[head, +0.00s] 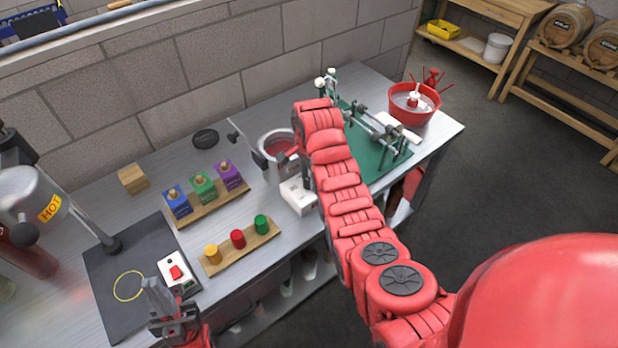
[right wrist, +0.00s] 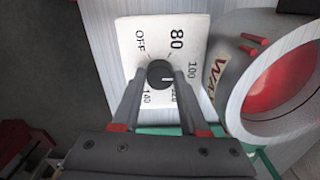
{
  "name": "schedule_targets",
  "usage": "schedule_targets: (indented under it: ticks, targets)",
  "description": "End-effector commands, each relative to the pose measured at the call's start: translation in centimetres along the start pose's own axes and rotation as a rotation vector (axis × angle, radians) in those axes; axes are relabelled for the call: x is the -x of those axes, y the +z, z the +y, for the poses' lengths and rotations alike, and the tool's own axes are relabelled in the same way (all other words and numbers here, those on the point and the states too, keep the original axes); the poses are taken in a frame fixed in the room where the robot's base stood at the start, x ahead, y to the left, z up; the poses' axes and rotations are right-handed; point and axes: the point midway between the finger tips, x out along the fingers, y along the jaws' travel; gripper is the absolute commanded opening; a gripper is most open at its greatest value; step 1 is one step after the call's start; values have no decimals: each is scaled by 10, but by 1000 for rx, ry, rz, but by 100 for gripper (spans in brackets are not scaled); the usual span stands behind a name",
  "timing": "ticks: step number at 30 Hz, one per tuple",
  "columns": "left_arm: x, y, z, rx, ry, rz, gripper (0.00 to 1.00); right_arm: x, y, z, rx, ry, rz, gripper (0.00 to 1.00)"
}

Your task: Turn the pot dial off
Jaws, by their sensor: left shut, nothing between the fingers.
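The pot dial (right wrist: 160,74) is a black round knob on a white panel (right wrist: 133,45) marked OFF, 80, 100, 120 and 140. Its white mark points right in the right wrist view, toward the 100 to 120 side, away from OFF. My right gripper (right wrist: 160,80) is open, with a finger on each side of the knob; I cannot tell whether they touch it. The wax pot (right wrist: 232,88) stands beside the panel. In the head view the pot (head: 268,139) and its white control box (head: 297,198) are partly behind my right arm. My left gripper (head: 157,292) is shut and empty.
A red switch box (head: 177,271) on a dark mat (head: 106,283) is close to my left gripper. Colored blocks stand on wooden trays (head: 212,267) along the bench. A green-based device (head: 382,158) and a red bowl (head: 424,117) are at the right end.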

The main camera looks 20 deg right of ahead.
Motion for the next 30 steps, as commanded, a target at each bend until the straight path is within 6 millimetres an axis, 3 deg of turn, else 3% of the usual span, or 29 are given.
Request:
schedule_targets:
  ticks: [1,5,17,30]
  targets:
    - [0,0,0,0,0,0,0,0,0,0,0,0,0,21]
    - [0,0,0,0,0,0,0,0,0,0,0,0,0,0]
    - [7,1,0,0,0,0,0,-1,0,0,53,-2,0,0]
    - [23,4,1,0,0,0,0,0,0,-1,394,-5,1,0]
